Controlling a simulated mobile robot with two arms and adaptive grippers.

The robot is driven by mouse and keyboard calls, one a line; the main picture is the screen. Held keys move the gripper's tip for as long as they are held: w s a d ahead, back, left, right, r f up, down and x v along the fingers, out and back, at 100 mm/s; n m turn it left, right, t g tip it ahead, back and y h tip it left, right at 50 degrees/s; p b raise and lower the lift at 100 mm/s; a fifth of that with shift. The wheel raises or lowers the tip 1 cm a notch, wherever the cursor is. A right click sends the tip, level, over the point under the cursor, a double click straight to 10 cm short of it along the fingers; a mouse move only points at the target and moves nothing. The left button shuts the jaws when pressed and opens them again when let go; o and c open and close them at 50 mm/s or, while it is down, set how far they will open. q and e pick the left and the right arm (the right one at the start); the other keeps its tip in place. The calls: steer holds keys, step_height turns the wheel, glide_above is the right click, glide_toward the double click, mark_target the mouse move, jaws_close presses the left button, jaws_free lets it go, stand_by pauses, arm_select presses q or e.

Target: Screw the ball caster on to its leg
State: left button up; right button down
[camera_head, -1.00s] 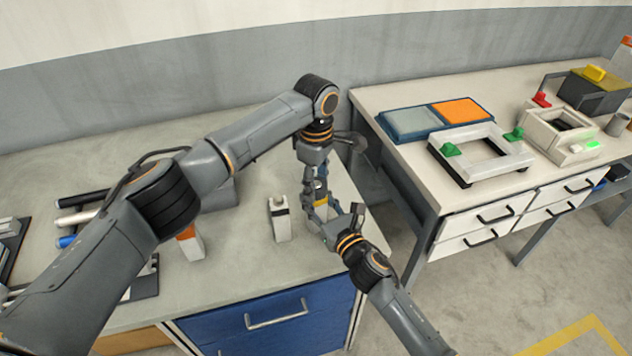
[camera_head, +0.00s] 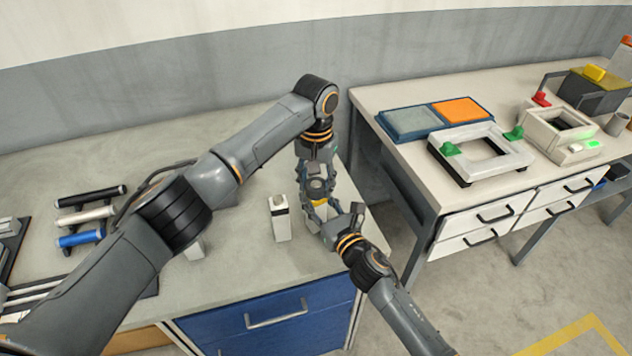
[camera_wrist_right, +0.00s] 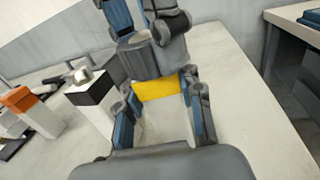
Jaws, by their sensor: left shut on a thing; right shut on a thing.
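The ball caster is a dark grey round piece (camera_head: 318,188) held in my left gripper (camera_head: 317,183), whose fingers point down. In the right wrist view the caster (camera_wrist_right: 138,58) sits directly over the yellow band on top of the white leg (camera_wrist_right: 165,125). The two look in line and touching or nearly so; I cannot tell if the thread is engaged. My right gripper (camera_head: 324,217) is shut around the white leg below the band, and its fingers (camera_wrist_right: 160,112) flank the leg. My left gripper's fingers (camera_wrist_right: 145,18) show above.
A white post with a black band (camera_head: 281,220) stands just left of the leg. An orange-topped white post (camera_wrist_right: 30,108) stands farther left. Several rods (camera_head: 88,215) lie at the left. A second table (camera_head: 385,95) carries a frame (camera_head: 482,150) at the right.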

arm_select(q)
steer(key=m, duration=0.5)
steer(key=shift+m, duration=0.4)
steer(key=m, duration=0.5)
steer(key=shift+f, duration=0.1)
steer(key=m, duration=0.5)
steer(key=shift+m, duration=0.4)
steer(key=m, duration=0.4)
steer(key=o, duration=1.4)
step_height(320, 180, up, 12)
